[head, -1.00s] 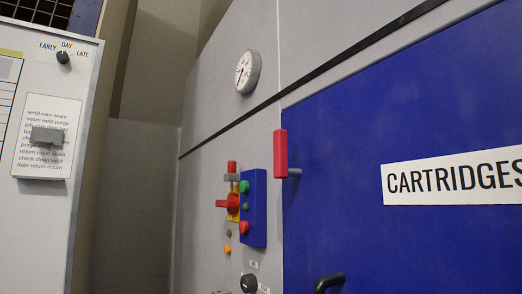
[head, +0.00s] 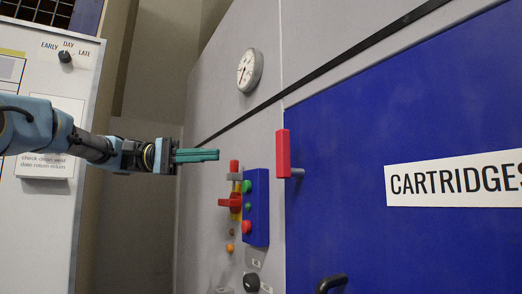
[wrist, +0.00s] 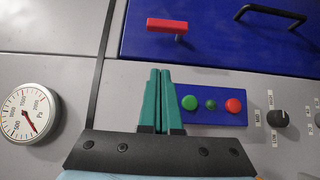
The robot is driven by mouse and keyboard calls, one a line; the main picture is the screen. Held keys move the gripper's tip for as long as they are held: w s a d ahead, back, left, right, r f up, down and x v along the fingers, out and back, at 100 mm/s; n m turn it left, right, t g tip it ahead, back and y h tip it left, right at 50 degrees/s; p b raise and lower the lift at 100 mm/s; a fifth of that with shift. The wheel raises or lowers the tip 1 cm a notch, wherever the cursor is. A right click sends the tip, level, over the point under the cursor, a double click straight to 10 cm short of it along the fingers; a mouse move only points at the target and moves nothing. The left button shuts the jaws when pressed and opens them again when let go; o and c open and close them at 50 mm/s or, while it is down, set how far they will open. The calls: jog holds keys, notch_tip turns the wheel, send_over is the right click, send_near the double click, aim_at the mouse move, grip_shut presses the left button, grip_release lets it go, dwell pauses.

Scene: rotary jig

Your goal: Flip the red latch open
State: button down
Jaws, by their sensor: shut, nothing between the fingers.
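The red latch (head: 283,153) is an upright red bar on a short grey pin at the left edge of the blue door (head: 340,120) in the head view. In the wrist view the latch (wrist: 167,25) lies across the top, on the door's near edge. My gripper (head: 217,155) has green fingers, shut and empty, pointing right in the head view, left of the latch and apart from it. In the wrist view the fingertips (wrist: 160,72) point toward the door, below the latch. Nothing hides the latch.
A blue button box (head: 256,207) with green and red buttons sits below the latch, close to the fingers in the wrist view. A red switch (head: 230,203) stands left of it. A round gauge (head: 249,70) is above. A black handle (head: 331,283) is on the door.

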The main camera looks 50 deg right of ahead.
jog(key=shift+r, duration=0.1)
jog(key=s+a+p+x, duration=0.1)
jog(key=a+p+x, duration=0.1)
jog(key=x, duration=1.1)
jog(key=shift+a+p, duration=0.4)
jog(key=shift+p, duration=0.4)
